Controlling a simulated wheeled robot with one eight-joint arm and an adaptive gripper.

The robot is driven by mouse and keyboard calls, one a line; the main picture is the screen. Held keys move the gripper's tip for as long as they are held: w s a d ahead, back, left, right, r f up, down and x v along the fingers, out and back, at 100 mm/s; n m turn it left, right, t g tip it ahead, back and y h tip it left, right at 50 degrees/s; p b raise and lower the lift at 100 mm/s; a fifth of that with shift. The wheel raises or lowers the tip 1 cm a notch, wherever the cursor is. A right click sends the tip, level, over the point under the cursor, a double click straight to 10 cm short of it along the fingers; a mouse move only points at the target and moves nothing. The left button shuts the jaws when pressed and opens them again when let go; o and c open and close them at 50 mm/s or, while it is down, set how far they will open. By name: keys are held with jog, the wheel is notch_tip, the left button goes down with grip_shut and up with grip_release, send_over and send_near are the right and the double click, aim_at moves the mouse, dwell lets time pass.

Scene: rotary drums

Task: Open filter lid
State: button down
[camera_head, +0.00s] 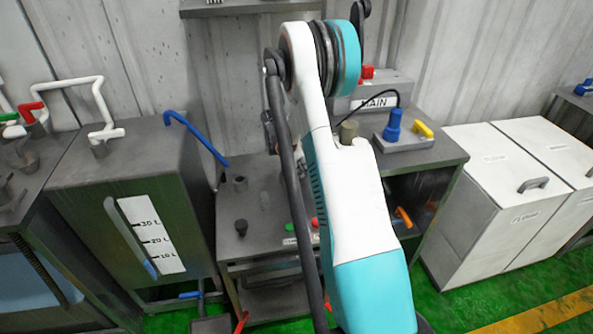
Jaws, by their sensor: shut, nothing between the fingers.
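No part can be clearly read as the filter lid. Two white boxes stand at the right; the nearer one (478,197) has a flat top, and a grey handle (533,184) shows at its right side. Their small labels are too blurred to read. The tops look closed. My white and teal arm rises through the middle of the view and bends at the top. My gripper cannot be made out; it seems hidden behind my arm.
A grey tank (80,200) with a litre scale and white pipe stands left. A central metal bench (245,215) carries small knobs; a MAIN panel (375,101) and a blue and yellow switch block (404,140) are behind it. Green floor (450,308) shows at lower right.

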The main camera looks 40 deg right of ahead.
jog(key=shift+s+d+n, duration=0.4)
jog(key=shift+s+d, duration=0.45)
jog(key=shift+d, duration=0.3)
jog(key=w+a+r+p, duration=0.2)
jog(key=a+r+p, duration=0.1)
jog(key=a+r, duration=0.4)
jog(key=shift+a+r, duration=0.15)
jog(key=shift+r, duration=1)
jog(key=shift+w, duration=0.1)
